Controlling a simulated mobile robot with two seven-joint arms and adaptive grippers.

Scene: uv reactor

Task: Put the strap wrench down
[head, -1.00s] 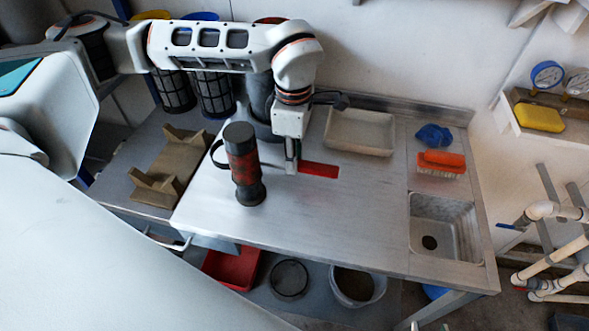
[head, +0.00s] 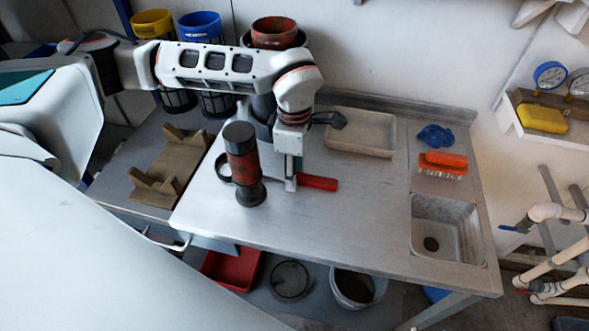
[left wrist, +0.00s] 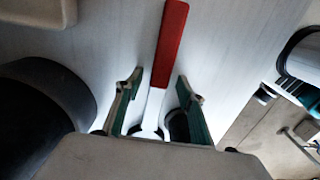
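The strap wrench has a red handle (head: 318,183) pointing right on the steel bench top, and its dark loop (head: 221,167) shows at the left of the upright red-and-black cylinder (head: 243,167). The cylinder hides the middle, so I cannot tell whether the loop passes around or behind it. My left gripper (head: 291,184) is low over the bench at the handle's inner end. In the left wrist view, its fingers (left wrist: 157,100) stand apart on both sides of the pale shaft, with gaps; the red handle (left wrist: 170,45) extends beyond them. My right gripper is out of view.
A shallow tray (head: 360,132) stands at the back of the bench. A blue cloth-like item (head: 435,136) and an orange brush (head: 443,163) lie right of it, behind the sink (head: 447,228). A wooden cradle (head: 170,168) is at left. The front middle bench is clear.

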